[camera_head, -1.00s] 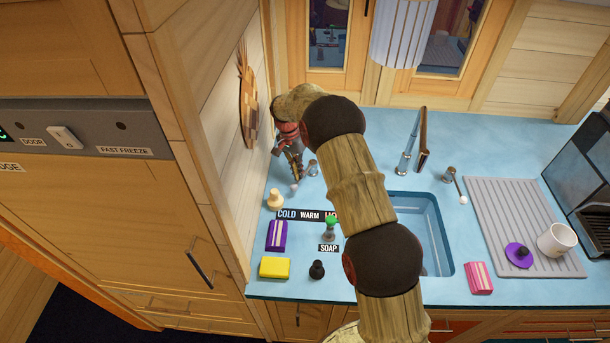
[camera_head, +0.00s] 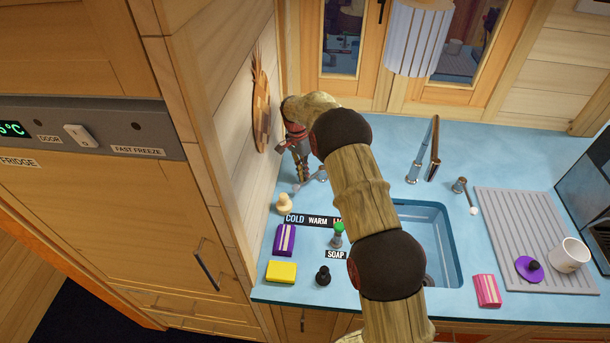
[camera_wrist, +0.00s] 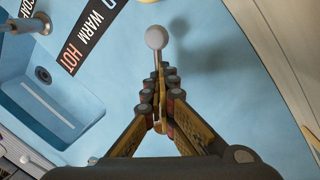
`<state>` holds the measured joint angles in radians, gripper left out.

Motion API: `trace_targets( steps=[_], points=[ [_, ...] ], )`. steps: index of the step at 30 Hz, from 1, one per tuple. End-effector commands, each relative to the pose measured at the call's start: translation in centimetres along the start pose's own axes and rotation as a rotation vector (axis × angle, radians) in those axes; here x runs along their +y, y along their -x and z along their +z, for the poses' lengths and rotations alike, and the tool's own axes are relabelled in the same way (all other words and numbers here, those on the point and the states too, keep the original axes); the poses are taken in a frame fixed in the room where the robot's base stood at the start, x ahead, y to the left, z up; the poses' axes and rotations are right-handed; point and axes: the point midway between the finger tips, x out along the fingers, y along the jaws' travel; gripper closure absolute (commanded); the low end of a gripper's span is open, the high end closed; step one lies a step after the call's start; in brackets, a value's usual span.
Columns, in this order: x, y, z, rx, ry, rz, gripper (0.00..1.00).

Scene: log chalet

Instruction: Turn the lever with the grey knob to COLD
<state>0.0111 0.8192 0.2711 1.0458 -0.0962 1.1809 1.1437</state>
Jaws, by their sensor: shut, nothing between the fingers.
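The lever's grey knob (camera_wrist: 156,38) shows just beyond my fingertips in the wrist view. Its thin stem runs back to the fingertips, and the rest is hidden behind them. In the head view the knob (camera_head: 296,187) points left from its upright base (camera_head: 322,174). The black label strip (camera_head: 312,221) reads COLD, WARM and a partly hidden HOT; COLD is its left end. The knob is behind the COLD end, near the wall. My gripper (camera_head: 303,179) points down beside the lever, between knob and base; it also shows in the wrist view (camera_wrist: 160,72). It is shut and empty. I cannot tell whether it touches the stem.
The wooden wall (camera_head: 235,120) stands close left of my gripper. A cream knob-shaped piece (camera_head: 284,203), purple box (camera_head: 285,239), yellow sponge (camera_head: 281,272) and green-topped soap bottle (camera_head: 338,235) stand in front. The sink (camera_head: 450,235) and another lever (camera_head: 473,210) are to the right.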

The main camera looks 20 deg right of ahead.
Motion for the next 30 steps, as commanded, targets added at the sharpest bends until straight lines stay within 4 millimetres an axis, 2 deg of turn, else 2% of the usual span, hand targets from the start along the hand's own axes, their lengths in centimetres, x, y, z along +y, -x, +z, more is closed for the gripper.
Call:
trace_targets(
  steps=[1, 15, 30],
  points=[
    [0.3, -1.2, 0.4, -0.010, 0.002, 0.015, 0.99],
    [0.3, -1.0, 0.3, -0.009, 0.002, 0.014, 0.74],
    [0.1, 0.0, 0.1, -0.002, 0.001, 0.003, 0.74]
  ],
)
